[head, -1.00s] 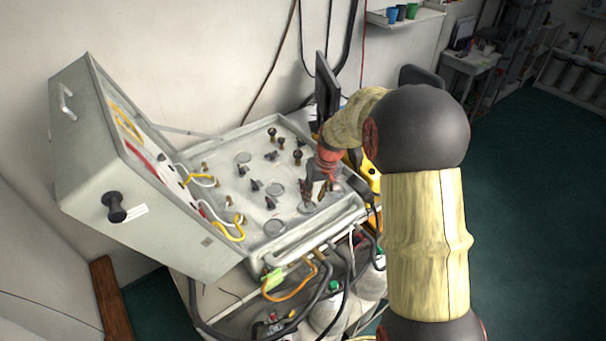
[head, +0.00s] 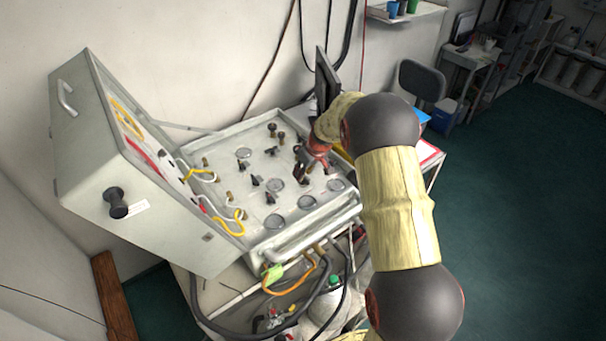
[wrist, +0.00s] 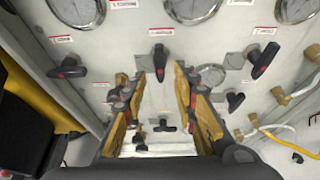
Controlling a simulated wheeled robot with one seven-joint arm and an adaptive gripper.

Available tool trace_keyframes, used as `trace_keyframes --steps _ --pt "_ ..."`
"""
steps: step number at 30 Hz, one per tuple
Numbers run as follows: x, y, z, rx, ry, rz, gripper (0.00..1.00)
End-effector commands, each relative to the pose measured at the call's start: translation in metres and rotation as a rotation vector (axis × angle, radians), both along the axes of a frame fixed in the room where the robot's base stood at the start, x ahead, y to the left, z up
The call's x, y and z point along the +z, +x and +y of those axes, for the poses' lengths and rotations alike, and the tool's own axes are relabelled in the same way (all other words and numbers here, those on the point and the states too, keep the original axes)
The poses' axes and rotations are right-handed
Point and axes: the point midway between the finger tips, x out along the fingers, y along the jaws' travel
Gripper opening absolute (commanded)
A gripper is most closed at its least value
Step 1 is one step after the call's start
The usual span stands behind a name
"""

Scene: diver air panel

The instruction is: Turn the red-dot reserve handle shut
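The air panel (head: 235,175) lies in an open grey case, with several black handles on its pale face. In the wrist view one black handle (wrist: 160,62) shows ahead, between and just beyond my fingertips. Other black handles sit at the left (wrist: 68,69) and the right (wrist: 264,60); some have small red marks. The labels are too small to read, so I cannot tell which handle is the reserve one. My gripper (wrist: 160,72) is open, with a finger on each side and nothing held. In the head view my gripper (head: 302,173) is over the panel's right part.
Round gauges (wrist: 192,8) sit beside the handles. Brass fittings with yellow and white hoses (wrist: 285,125) are at the wrist view's right. The case's raised lid (head: 130,190) stands at the left. A dark monitor (head: 327,82) stands behind the panel.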

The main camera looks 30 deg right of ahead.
Motion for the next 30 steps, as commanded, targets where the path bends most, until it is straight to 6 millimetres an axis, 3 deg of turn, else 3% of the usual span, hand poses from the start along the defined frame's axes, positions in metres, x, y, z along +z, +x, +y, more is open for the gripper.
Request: trace_keyframes --steps 4,13,28,30 --pt "-0.0099 0.0042 0.0011 0.000 0.000 0.000 0.28" --pt "-0.0117 0.0050 0.0012 0.000 0.000 -0.001 0.28" --pt "-0.0117 0.0048 0.0011 0.000 0.000 0.000 0.00" --pt "-0.0117 0.0048 0.0011 0.000 0.000 0.000 0.00"
